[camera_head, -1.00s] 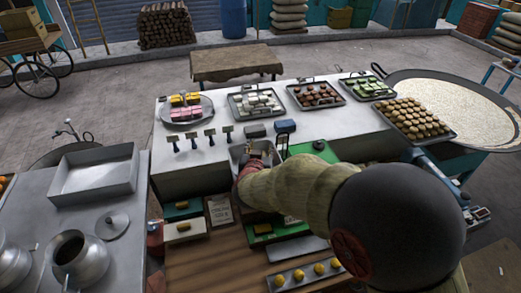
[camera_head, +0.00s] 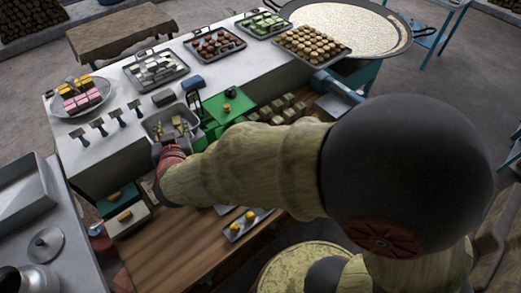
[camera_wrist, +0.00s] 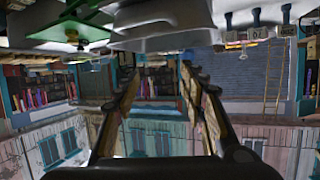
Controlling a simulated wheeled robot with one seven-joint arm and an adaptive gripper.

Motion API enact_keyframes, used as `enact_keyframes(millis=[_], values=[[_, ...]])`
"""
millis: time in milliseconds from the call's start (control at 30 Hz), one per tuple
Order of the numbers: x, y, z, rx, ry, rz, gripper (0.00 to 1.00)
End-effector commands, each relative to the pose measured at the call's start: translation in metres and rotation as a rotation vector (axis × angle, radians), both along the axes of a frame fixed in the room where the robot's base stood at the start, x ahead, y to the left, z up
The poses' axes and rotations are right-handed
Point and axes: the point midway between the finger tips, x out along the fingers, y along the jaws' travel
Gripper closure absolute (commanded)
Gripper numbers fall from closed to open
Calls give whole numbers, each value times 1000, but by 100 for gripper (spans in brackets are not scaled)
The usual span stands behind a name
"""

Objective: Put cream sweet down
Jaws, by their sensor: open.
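My gripper (camera_head: 179,130) reaches over a grey metal pan (camera_head: 153,125) beside a green scale-like box (camera_head: 213,124). In the wrist view its two fingers (camera_wrist: 163,78) stand wide apart with nothing between them. Which sweet is the cream sweet is not certain; pale, whitish sweets (camera_head: 154,67) sit on a tray on the white counter. Whether a sweet lies in the pan is hard to tell, as my gripper partly covers it. A small orange thing (camera_head: 227,107) is on top of the green box.
Trays of brown sweets (camera_head: 215,42), green sweets (camera_head: 266,23) and round tan sweets (camera_head: 312,42) line the counter. A large pan (camera_head: 350,28) stands behind. The wooden shelf (camera_head: 175,255) has bare room.

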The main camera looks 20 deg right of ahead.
Motion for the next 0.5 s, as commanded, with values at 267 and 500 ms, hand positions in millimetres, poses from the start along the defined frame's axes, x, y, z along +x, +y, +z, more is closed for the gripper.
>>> enact_keyframes(millis=[267,500], values=[[-20,-13,69,169,101,232,58],[-106,-74,88,144,330,328,58]])
